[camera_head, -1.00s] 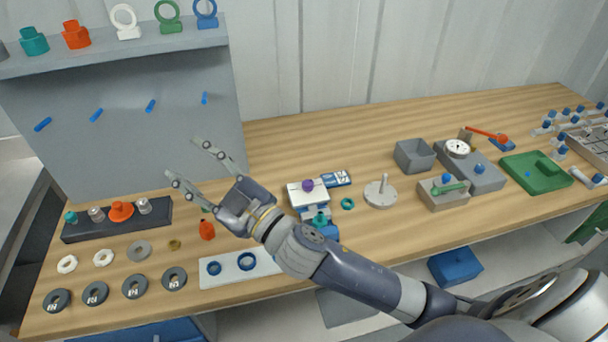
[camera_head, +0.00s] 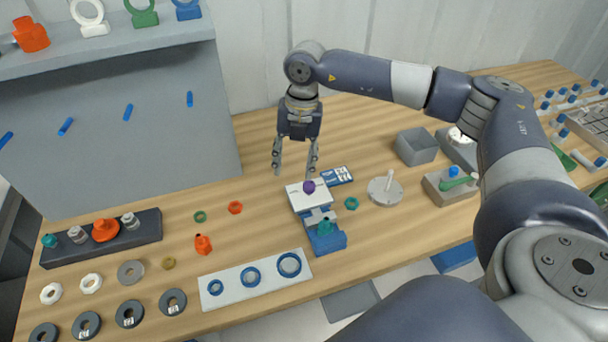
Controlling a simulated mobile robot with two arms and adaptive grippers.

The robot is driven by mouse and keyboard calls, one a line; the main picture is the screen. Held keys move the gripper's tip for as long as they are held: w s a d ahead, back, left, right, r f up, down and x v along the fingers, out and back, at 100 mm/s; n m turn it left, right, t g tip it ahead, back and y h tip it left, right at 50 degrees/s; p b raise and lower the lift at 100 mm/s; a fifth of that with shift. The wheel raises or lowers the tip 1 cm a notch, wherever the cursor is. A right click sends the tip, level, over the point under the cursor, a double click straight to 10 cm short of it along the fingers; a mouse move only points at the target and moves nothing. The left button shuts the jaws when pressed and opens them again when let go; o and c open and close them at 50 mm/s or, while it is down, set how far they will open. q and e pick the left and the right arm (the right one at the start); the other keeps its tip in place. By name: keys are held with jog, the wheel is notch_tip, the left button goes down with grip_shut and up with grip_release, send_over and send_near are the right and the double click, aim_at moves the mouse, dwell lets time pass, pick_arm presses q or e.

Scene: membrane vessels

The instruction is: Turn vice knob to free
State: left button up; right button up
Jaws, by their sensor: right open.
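The small vice has a blue base (camera_head: 326,242) and stands near the front middle of the bench. A white block (camera_head: 296,198) sits at its top, with a purple knob (camera_head: 309,187) on it. A teal knob (camera_head: 325,227) shows at the vice's front; I cannot tell which of the two knobs is the vice knob. My right gripper (camera_head: 295,170) points down with its fingers apart and empty. In the picture its fingertips are just above the white block and purple knob, not visibly touching either. My left gripper is out of view.
A round grey stand (camera_head: 385,190) with a post is to the right. A white plate (camera_head: 256,278) with blue rings lies front left.

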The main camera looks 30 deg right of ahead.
jog(key=r+m+h, duration=0.1)
send_over(309, 184)
notch_tip(309, 184, down, 9)
jog(key=p, duration=0.3)
jog(key=shift+f, duration=0.8)
jog(key=c, duration=1.1)
